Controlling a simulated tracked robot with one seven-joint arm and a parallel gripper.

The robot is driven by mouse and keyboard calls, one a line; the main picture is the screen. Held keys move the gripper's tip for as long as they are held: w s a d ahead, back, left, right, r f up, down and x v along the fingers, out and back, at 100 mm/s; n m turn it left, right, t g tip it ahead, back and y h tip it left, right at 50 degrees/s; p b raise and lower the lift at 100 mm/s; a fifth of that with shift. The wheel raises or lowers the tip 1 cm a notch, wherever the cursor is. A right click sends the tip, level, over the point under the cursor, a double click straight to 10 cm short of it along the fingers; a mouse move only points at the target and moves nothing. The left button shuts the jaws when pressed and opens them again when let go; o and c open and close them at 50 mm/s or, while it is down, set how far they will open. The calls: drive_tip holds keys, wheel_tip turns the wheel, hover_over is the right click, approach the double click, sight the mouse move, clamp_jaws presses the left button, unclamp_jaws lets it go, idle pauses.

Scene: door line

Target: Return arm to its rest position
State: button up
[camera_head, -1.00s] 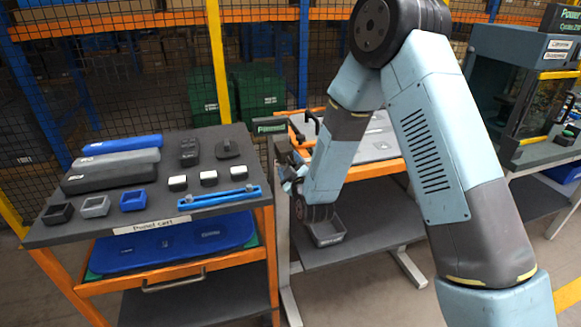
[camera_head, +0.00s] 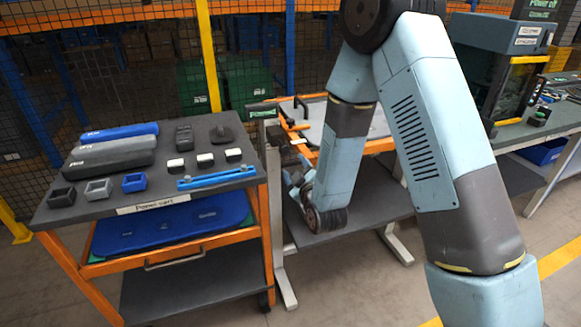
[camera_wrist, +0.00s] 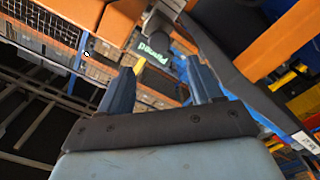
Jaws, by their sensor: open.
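My arm reaches up, bends at the elbow and comes down beside the cart. In the head view my gripper (camera_head: 298,182) is small and partly hidden by my wrist, low between the cart and the middle bench. In the wrist view my gripper (camera_wrist: 162,76) shows two blue fingers standing apart, with nothing seen held between them. Beyond the fingers is a dark box with a green-lettered sign (camera_wrist: 154,50), seen tilted.
The parts cart (camera_head: 100,208) at left carries trays, blocks and a blue bar (camera_head: 216,177). The middle bench (camera_head: 372,205) stands close behind my forearm. A machine cabinet (camera_head: 500,75) stands at right. Mesh fencing (camera_head: 130,70) runs behind. Floor is clear at front right.

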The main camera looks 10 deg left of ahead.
drive_tip(key=shift+s+d, duration=0.1)
drive_tip(key=shift+s, duration=0.15)
drive_tip(key=s+d+r+m+g+h, duration=0.2)
drive_tip(key=d+r+m+g+h, duration=0.4)
drive_tip(key=d+r, duration=1.1)
drive_tip(key=s+d+r+m+g, duration=0.1)
drive_tip(key=s+d, duration=0.3)
drive_tip(key=s, duration=0.4)
drive_tip(key=s+d+r+m+g+h, duration=0.1)
drive_tip(key=s+d+r+m, duration=0.3)
drive_tip(key=s, duration=0.5)
drive_tip(key=s+d+r+m+g+h, duration=0.1)
drive_tip(key=s+d+r+m+g, duration=0.1)
drive_tip(key=s+d, duration=0.4)
drive_tip(key=s+r+m, duration=0.1)
drive_tip(key=s, duration=0.2)
drive_tip(key=shift+r, duration=0.1)
